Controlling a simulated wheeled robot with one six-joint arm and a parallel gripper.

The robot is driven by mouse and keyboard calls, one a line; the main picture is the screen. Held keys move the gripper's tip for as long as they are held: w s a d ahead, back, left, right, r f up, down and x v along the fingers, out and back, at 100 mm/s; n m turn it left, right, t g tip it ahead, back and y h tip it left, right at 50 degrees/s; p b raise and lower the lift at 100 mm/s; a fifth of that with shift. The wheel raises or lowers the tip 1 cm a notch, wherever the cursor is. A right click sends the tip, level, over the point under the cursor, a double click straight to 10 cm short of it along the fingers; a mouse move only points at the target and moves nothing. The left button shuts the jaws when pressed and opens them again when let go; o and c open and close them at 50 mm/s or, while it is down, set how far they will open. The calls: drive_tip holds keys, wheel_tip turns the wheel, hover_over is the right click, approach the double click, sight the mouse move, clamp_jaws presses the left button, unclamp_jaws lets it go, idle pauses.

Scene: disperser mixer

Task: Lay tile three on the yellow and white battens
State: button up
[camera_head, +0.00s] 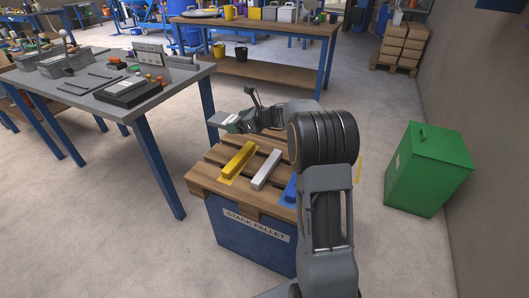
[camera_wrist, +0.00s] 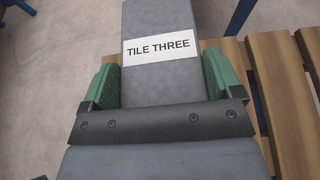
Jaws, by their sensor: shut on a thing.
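Tile three (camera_wrist: 158,82), a grey slab with a white "TILE THREE" label, sits between the green-padded fingers of my gripper (camera_wrist: 162,76). In the head view, my gripper (camera_head: 236,123) is shut on the tile (camera_head: 215,119) and holds it raised near the pallet's far left corner. The yellow batten (camera_head: 239,160) and the white batten (camera_head: 267,169) lie side by side on the slatted wooden pallet (camera_head: 204,176), with nothing on them. A blue batten (camera_head: 290,187) lies to their right, partly hidden by my arm.
The pallet rests on a blue base labelled "STACK PALLET" (camera_head: 231,242). A grey bench (camera_head: 84,90) with tools stands to the left. A wooden workbench (camera_head: 262,27) is behind. A green bin (camera_head: 428,168) stands on the right. Floor between them is clear.

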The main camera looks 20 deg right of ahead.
drive_tip(key=shift+s+d+f+b, duration=0.6)
drive_tip(key=shift+s+d+f, duration=0.15)
drive_tip(key=shift+d+f, duration=0.65)
drive_tip(key=shift+s+d+f+b, duration=0.7)
drive_tip(key=shift+d+f, duration=0.5)
drive_tip(key=shift+d, duration=0.35)
drive_tip(key=shift+s+d+f+b, duration=0.55)
drive_tip(key=shift+s+d+f, duration=0.25)
drive_tip(key=shift+d+f, duration=0.6)
drive_tip(key=shift+s+d+f+b, duration=0.1)
drive_tip(key=shift+d+f+b, duration=0.2)
drive_tip(key=shift+f, duration=0.55)
drive_tip(key=shift+d+f+b, duration=0.1)
drive_tip(key=shift+f+b, duration=0.25)
drive_tip(key=shift+f, duration=0.45)
drive_tip(key=shift+f, duration=0.1)
drive_tip(key=shift+f, duration=0.1)
drive_tip(key=o, duration=1.1)
drive_tip(key=shift+c, duration=0.2)
